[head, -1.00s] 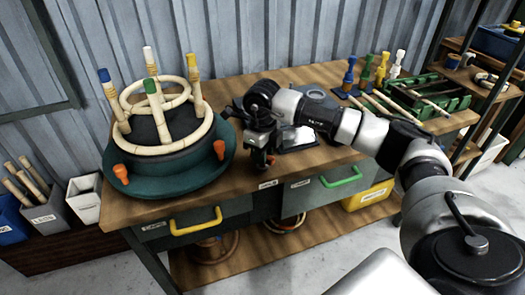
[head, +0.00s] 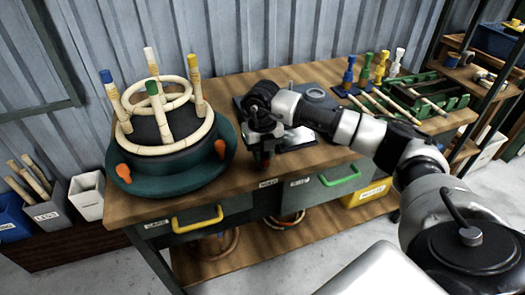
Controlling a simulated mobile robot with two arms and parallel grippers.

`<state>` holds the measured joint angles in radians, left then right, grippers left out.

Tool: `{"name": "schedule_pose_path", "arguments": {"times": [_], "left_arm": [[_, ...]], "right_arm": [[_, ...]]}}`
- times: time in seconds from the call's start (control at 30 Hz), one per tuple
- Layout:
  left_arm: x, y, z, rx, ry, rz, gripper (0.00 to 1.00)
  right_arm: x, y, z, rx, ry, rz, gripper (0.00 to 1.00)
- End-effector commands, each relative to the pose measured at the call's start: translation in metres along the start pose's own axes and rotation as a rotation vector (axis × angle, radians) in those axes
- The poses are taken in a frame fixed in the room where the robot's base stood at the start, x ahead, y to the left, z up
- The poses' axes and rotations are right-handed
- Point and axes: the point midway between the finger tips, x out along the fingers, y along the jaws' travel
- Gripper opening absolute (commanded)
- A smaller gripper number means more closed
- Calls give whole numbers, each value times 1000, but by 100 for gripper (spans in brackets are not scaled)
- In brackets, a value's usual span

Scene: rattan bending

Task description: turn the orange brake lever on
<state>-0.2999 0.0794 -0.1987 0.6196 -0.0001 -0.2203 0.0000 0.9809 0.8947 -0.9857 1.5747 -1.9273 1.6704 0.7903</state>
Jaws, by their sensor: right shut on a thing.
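A round dark-green turntable (head: 185,181) stands at the left of the workbench. My right gripper (head: 264,158) is right of the turntable, near the bench's front edge and apart from both handles. It is shut on a small reddish-orange piece, mostly hidden by the fingers; I cannot tell whether this is the brake lever. A dark device with a grey metal plate (head: 297,137) sits beside the gripper. My left gripper is not in view.
Rattan rings (head: 165,146) and coloured-top pegs stand on the turntable. A green tray (head: 438,95), sticks and several coloured pegs are at the bench's right. Drawers with a yellow handle (head: 197,219) and a green handle (head: 340,176) are below. Bins stand at the left.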

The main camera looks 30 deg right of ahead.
Motion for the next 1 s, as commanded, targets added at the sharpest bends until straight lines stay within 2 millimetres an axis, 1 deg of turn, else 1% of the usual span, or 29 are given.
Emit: {"name": "schedule_pose_path", "arguments": {"times": [0.03, 0.5, 0.53, 0.67, 0.9, 1.0], "left_arm": [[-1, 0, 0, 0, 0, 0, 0], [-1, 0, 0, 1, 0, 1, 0], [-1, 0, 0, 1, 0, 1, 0], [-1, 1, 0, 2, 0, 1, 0], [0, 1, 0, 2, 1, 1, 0], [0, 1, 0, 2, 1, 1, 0]], "right_arm": [[-2, 0, 1, 9, -5, 2, 0], [-2, 0, 1, 19, -6, 2, 0], [-2, 0, 1, 19, -6, 2, 28], [-2, 0, 1, 18, -4, 2, 48], [-1, 0, 0, 17, -2, 1, 49], [-4, 0, 1, 17, -3, 1, 49]]}}
